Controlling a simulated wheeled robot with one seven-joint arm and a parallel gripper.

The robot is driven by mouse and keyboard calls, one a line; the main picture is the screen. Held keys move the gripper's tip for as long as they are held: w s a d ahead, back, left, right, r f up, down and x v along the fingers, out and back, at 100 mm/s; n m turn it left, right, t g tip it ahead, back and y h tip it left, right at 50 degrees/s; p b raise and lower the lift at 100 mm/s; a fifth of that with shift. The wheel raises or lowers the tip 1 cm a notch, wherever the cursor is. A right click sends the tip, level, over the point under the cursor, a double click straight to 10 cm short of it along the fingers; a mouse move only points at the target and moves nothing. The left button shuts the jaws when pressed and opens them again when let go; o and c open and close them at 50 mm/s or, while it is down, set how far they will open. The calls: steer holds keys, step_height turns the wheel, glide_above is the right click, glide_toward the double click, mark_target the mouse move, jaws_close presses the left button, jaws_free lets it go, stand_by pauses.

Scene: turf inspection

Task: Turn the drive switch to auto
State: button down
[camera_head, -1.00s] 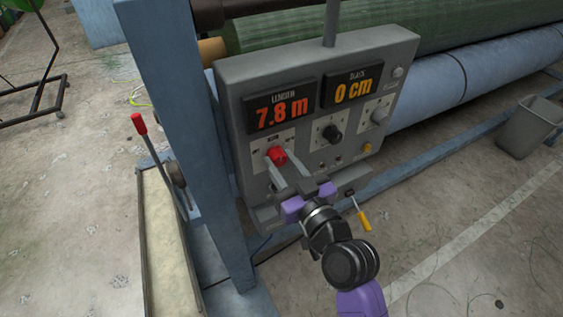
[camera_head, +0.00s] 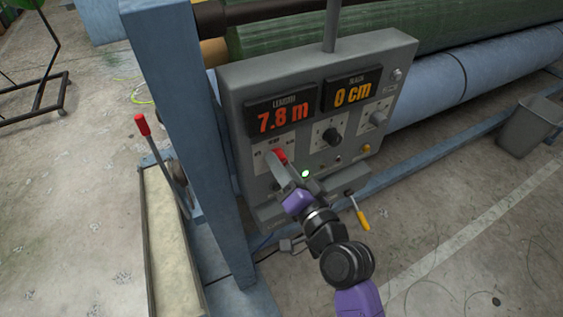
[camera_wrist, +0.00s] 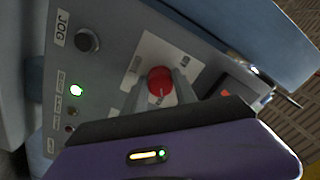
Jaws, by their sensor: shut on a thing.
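The red drive switch (camera_head: 280,156) is on a light plate at the left of the grey control panel (camera_head: 325,60). It also shows in the wrist view as a round red knob (camera_wrist: 160,82) with a white mark. My gripper (camera_head: 275,160) is shut on the knob, with a finger on each side of it. The gripper is rolled over compared with the panel's upright. The labels around the knob are too small or too covered to read. A green lamp (camera_head: 305,173) is lit on the panel, and it shows in the wrist view too (camera_wrist: 76,91).
Two displays read 7.8 m (camera_head: 283,117) and 0 cm (camera_head: 353,93). Black (camera_head: 332,136) and grey (camera_head: 378,119) knobs sit to the right. A blue post (camera_head: 185,130) stands close on the left. A red-tipped lever (camera_head: 142,125) stands farther left.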

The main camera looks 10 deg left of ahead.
steer(key=shift+m, duration=0.6)
steer(key=c, duration=1)
jaws_free()
steer(key=b+v, duration=0.1)
steer(key=v, duration=0.7)
steer(key=shift+b, duration=0.35)
steer(key=shift+w, duration=0.15)
